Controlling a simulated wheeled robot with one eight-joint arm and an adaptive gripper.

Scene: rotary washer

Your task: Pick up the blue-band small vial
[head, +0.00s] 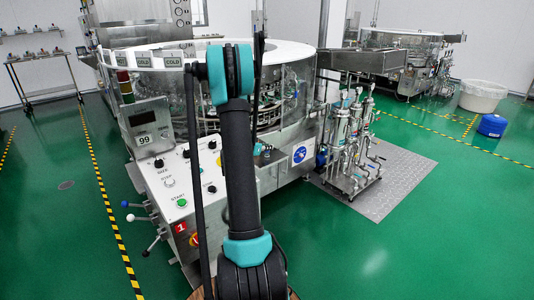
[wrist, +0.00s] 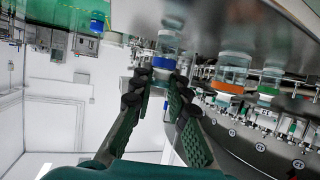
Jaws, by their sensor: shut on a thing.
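In the wrist view, a clear vial with a blue band (wrist: 165,62) stands between the fingertips of my gripper (wrist: 158,78). The dark green-black fingers sit on both sides of it near the band and are shut on it. An orange-band vial (wrist: 229,86) and a green-band vial (wrist: 269,88) are to the right, apart from the fingers. In the head view, my own arm hides the gripper and the vials cannot be made out.
The rotary washer (head: 285,55) fills the middle of the head view, with its control panel (head: 175,200) in front. In the wrist view, a curved metal rim with several nozzles (wrist: 290,130) lies close at the right. A piping skid (head: 350,140) stands right of the washer.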

